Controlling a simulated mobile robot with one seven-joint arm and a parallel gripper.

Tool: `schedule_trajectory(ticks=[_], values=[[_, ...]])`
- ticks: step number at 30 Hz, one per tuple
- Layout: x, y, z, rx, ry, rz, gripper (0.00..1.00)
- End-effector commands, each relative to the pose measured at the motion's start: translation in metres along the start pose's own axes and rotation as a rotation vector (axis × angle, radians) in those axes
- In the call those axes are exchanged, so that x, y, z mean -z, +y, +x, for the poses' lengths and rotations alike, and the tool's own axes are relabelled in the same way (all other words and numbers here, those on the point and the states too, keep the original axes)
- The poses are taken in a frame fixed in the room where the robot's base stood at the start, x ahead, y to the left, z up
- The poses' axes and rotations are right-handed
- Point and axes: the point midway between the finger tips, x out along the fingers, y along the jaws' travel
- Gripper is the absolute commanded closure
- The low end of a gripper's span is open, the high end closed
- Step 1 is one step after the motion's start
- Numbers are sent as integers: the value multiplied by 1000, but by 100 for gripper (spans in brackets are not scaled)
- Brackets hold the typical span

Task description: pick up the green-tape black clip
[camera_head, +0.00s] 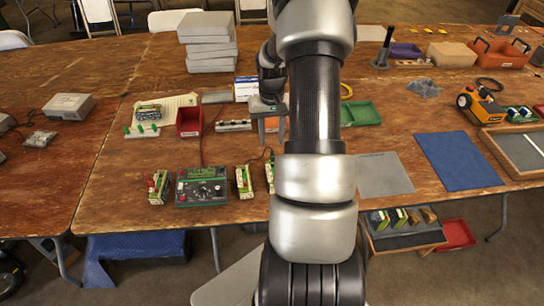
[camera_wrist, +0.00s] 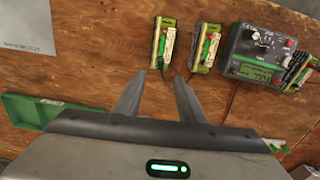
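I cannot pick out the green-tape black clip with certainty. Two green-and-dark packs, a left one (camera_wrist: 162,42) and a right one (camera_wrist: 207,47), lie past my fingertips in the wrist view, each with a green strip. In the head view one pack (camera_head: 244,181) lies right of the charger, and another is partly hidden by my arm. My gripper (camera_wrist: 160,85) is open over bare wood, with nothing between its fingers. In the head view my gripper (camera_head: 271,138) points down over the table, partly behind my arm.
A green tray (camera_head: 360,113), grey sheet (camera_head: 383,174) and blue mat (camera_head: 458,160) lie to the right.

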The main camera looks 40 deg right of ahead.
Motion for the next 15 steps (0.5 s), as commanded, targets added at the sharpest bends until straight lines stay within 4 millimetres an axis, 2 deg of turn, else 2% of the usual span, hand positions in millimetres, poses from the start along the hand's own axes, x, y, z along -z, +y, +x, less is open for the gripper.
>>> schedule_trajectory(ticks=[3, 10, 15], values=[[0, 0, 16, 1, -1, 1, 64], [-3, 0, 31, 0, -2, 1, 64], [-11, 0, 57, 1, -3, 1, 64]])
